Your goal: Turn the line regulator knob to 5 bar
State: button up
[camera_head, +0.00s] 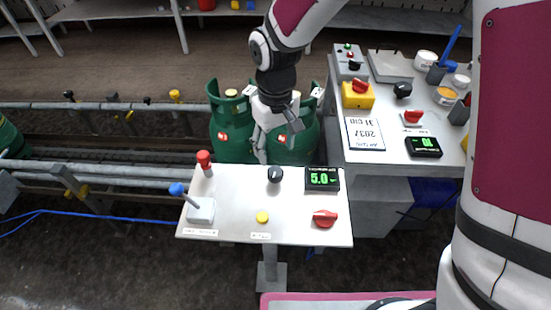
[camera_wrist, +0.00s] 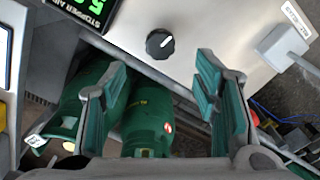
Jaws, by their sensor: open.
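A small black round knob (camera_head: 274,174) with a white pointer mark stands on the white panel (camera_head: 240,232). It also shows in the wrist view (camera_wrist: 160,44), with its mark pointing to the upper right. My gripper (camera_head: 278,130) hangs over the far side of the panel, above the green cylinders. In the wrist view its fingers (camera_wrist: 163,92) are spread, empty and apart from the knob.
The panel also holds a blue-knobbed lever (camera_head: 178,189), a red-topped lever (camera_head: 204,162), a yellow button (camera_head: 262,217) and a red knob (camera_head: 324,218). Green cylinders (camera_head: 232,135) stand behind it. A grey table (camera_head: 390,160) at right has another black knob (camera_head: 402,90) and display (camera_head: 423,147).

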jog(key=shift+r, duration=1.65)
jog(key=s+d+r+m+t+p, duration=0.1)
jog(key=s+d+r+m, duration=0.1)
jog(key=s+d+r, duration=0.35)
jog(key=s+d+r+m+t+p, duration=0.1)
jog(key=s+d+r, duration=0.2)
jog(key=d+r, duration=0.5)
jog(key=s+d+r+m+t, duration=0.1)
jog(key=s+d+r, duration=0.2)
jog(key=s, duration=0.4)
jog(key=s+d+r+m+t+p, duration=0.1)
jog(key=s+d+r+m, duration=0.1)
jog(key=s, duration=0.4)
jog(key=shift+s+d+r, duration=0.4)
jog(key=shift+d+r, duration=0.15)
jog(key=shift+d, duration=0.4)
jog(key=shift+a, duration=0.1)
